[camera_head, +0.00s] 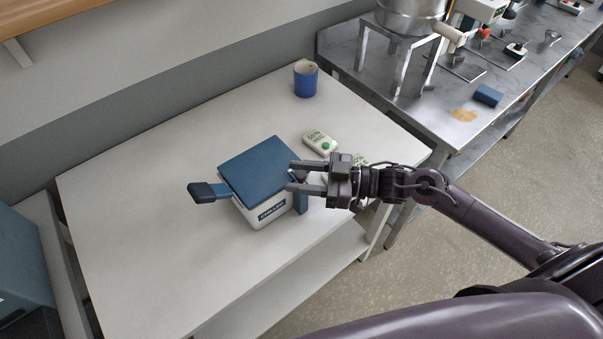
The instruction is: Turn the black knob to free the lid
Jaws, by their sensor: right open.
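A white box with a blue lid (257,165) stands on the white table, its lid closed flat on top. A dark blue handle (205,192) sticks out from its left side. My right gripper (293,176) is at the box's right side, its two fingers pointing left and spread apart. A small dark shape between the fingers (299,175) may be the black knob; the fingers partly hide it, and I cannot tell whether they touch it. A blue upright piece (300,200) shows just below the gripper. My left gripper is not in view.
A blue cup (305,79) stands at the table's back. A white block with a green button (319,142) lies behind my gripper, near another white item partly hidden. A metal bench (430,95) with a pot and tools adjoins at the right. The table's left and front (150,255) are clear.

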